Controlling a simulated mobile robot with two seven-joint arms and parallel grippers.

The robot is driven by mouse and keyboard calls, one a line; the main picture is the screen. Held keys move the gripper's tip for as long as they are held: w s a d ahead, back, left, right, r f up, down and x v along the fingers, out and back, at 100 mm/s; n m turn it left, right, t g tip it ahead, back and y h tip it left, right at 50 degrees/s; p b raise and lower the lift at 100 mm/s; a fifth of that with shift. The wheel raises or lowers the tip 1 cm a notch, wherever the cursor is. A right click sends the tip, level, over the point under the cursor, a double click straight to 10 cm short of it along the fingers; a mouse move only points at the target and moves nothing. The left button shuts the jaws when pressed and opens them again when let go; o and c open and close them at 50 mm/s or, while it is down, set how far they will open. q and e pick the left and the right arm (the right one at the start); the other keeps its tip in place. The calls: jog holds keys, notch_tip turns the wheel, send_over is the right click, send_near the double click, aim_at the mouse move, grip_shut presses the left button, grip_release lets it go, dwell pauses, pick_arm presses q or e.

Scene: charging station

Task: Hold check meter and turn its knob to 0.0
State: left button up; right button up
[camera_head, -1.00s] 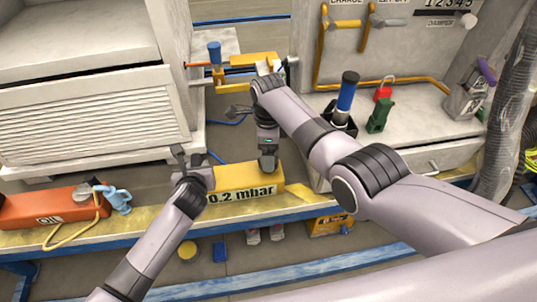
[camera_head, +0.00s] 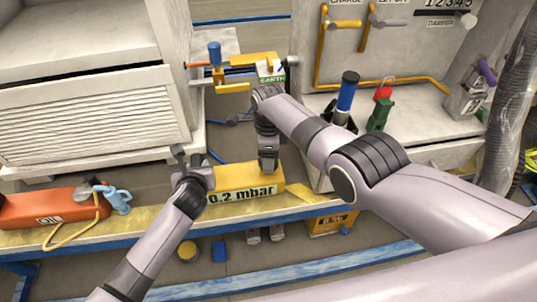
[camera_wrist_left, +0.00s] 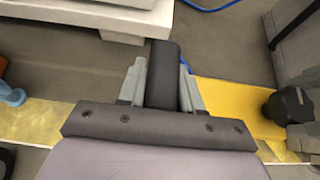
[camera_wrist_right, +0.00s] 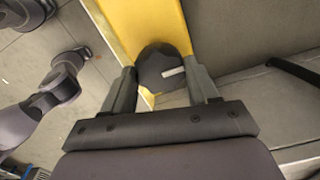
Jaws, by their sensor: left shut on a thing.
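The yellow check meter (camera_head: 232,183) rests on the yellow bench and its display reads "0.2 mbar". My left gripper (camera_head: 186,160) is at the meter's left end. In the left wrist view it (camera_wrist_left: 162,85) is shut on a dark upright bar (camera_wrist_left: 163,72), which appears to be the meter's handle. The black knob (camera_wrist_left: 288,106) also shows there, on the right. My right gripper (camera_head: 268,167) is over the meter's right end. In the right wrist view its open fingers (camera_wrist_right: 163,78) stand on either side of the knob (camera_wrist_right: 160,66), which has a white mark. Contact is unclear.
A blue-handled tool (camera_head: 347,95), a green item (camera_head: 379,114) and a red item (camera_head: 383,90) stand on the right-hand cabinet.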

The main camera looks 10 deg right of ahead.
dwell(0.3)
jog(key=n, duration=0.5)
jog(key=shift+n, duration=0.4)
jog(key=n, duration=0.5)
jog(key=shift+n, duration=0.4)
jog(key=o, duration=1)
jog(key=shift+o, duration=0.2)
jog(key=shift+r, duration=0.1)
notch_tip(320, 180, up, 12)
